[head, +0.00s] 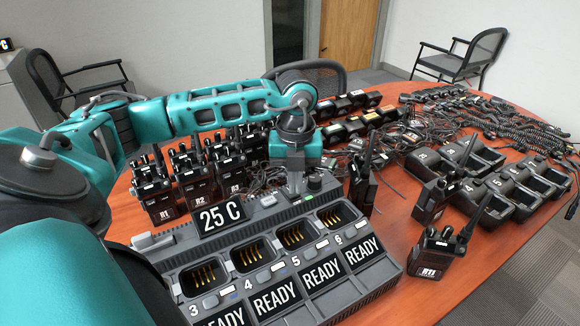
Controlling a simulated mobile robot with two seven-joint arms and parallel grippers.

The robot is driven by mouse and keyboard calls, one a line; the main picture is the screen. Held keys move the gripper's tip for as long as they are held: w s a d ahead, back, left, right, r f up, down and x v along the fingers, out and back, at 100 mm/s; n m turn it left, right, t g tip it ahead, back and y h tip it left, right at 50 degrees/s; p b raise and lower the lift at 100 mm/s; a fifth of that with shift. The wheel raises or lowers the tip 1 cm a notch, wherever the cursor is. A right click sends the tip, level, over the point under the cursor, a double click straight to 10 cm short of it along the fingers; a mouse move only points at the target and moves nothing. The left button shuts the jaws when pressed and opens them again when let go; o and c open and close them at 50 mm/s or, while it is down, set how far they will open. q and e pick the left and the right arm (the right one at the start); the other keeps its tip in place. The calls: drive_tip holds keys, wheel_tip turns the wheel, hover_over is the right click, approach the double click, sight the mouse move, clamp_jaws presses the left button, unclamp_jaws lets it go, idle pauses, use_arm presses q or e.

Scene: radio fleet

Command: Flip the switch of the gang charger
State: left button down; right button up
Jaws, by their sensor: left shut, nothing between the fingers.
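The grey gang charger (376,275) stands at the front of the table, with empty bays and READY labels along its front. A small white switch-like part (268,201) is on its back strip, right of the "25 C" sign (222,216). A dark round knob (314,183) is farther right on the strip. My left gripper (296,188) points down at the back strip, between that white part and the knob. It is shut and empty. I cannot tell whether its tips touch the charger. My right gripper is out of view.
Several handheld radios (160,200) stand in rows behind the charger on the left. Other radios (436,252) stand to its right. Small chargers (512,190) and coiled cords (490,118) fill the right side. Bare tabletop (395,215) shows right of the charger.

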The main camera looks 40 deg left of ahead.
use_arm(q)
drive_tip(key=shift+f+b, duration=0.95)
drive_tip(key=shift+f, duration=0.3)
drive_tip(key=shift+r, duration=0.1)
wheel_tip(320, 180, up, 7)
drive_tip(key=p, duration=0.6)
drive_tip(key=shift+r, duration=0.15)
idle(0.7)
drive_tip(key=shift+s, duration=0.1)
